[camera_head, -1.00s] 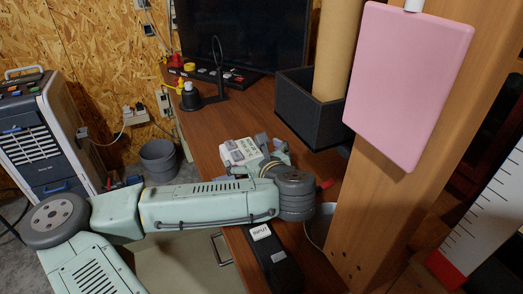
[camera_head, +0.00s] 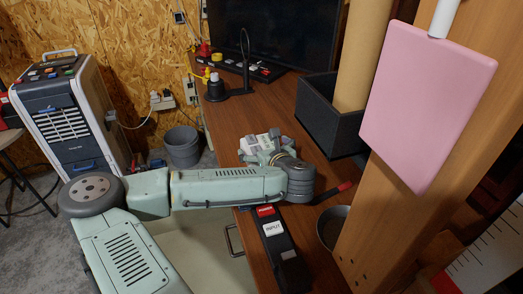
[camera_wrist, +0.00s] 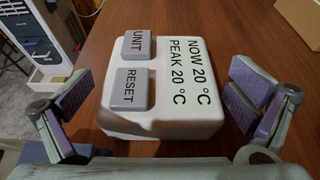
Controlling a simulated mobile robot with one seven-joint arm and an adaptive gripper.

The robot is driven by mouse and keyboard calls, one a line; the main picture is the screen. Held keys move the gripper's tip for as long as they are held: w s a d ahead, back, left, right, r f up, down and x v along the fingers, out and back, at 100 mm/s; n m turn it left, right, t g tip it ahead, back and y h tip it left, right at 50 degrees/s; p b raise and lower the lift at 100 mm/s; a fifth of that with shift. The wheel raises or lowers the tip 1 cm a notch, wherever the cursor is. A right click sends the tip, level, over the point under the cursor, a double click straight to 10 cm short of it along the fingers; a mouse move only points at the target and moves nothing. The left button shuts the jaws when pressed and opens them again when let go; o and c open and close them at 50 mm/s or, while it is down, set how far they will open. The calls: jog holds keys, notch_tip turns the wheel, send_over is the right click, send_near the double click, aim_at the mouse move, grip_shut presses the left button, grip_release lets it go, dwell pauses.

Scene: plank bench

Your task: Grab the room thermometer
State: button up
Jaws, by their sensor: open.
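The room thermometer (camera_wrist: 165,82) is a white box with grey UNIT and RESET buttons and the text "NOW 20 °C, PEAK 20 °C". In the wrist view it lies on the brown bench between the two fingers of my gripper (camera_wrist: 160,108). The gripper is open, with a gap on each side of the box; the right finger looks nearer to it. In the head view the thermometer (camera_head: 258,146) lies on the bench beyond my arm, partly hidden by my gripper (camera_head: 265,150).
A black box with a tan roll (camera_head: 330,115) stands to the right on the bench (camera_head: 240,108). A black button strip (camera_head: 285,262) labelled INPUT lies in front of my arm. A grey cup (camera_head: 330,228) and a wooden post with a pink board (camera_head: 425,105) are to the right.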

jog(key=c, duration=1.1)
jog(key=shift+r, duration=0.1)
